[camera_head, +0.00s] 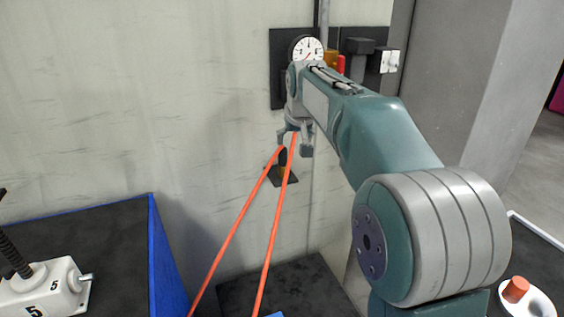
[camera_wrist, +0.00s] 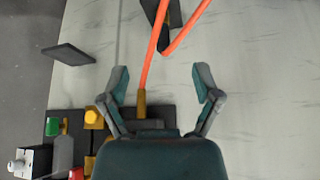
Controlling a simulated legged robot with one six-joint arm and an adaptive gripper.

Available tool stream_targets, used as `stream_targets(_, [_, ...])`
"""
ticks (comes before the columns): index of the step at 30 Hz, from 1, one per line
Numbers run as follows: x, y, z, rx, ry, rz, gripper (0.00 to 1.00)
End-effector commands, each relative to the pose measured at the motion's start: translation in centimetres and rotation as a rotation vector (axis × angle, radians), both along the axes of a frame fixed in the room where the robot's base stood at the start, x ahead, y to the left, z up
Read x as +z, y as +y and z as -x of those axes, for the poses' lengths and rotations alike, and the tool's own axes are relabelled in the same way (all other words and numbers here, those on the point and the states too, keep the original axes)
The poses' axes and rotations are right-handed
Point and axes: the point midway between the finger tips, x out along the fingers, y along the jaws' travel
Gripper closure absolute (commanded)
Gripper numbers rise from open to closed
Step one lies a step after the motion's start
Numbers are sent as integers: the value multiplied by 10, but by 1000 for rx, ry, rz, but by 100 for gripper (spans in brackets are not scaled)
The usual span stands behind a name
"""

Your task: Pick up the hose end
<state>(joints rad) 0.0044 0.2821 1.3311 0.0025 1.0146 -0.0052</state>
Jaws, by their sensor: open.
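The orange hose (camera_head: 226,238) hangs in two strands near the wall, by a dark bracket (camera_head: 285,175). One strand runs up to my gripper (camera_head: 295,138). In the wrist view the hose (camera_wrist: 152,52) ends in a brass-coloured hose end (camera_wrist: 141,103). My gripper (camera_wrist: 161,82) is open, its fingers on either side of the lower hose. The hose end lies nearer the left finger, close to the palm; its base is partly hidden. I cannot tell whether it is fixed to the dark plate (camera_wrist: 155,112) behind it.
A round gauge (camera_head: 307,49) and dark wall fittings (camera_head: 360,46) are close to my wrist. A white screw jack (camera_head: 45,290) stands on a blue-edged dark table (camera_head: 100,235) at left. Yellow, green and red knobs (camera_wrist: 92,117) show at lower left in the wrist view.

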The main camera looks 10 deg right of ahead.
Motion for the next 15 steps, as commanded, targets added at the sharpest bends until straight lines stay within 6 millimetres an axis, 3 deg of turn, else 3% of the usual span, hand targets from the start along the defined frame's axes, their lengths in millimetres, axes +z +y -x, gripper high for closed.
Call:
stream_targets(3, [-12,-1,-32,0,0,0,19])
stream_targets(9, [-30,-1,-74,0,-4,0,19])
stream_targets(15, [-41,-1,-93,0,-7,0,19])
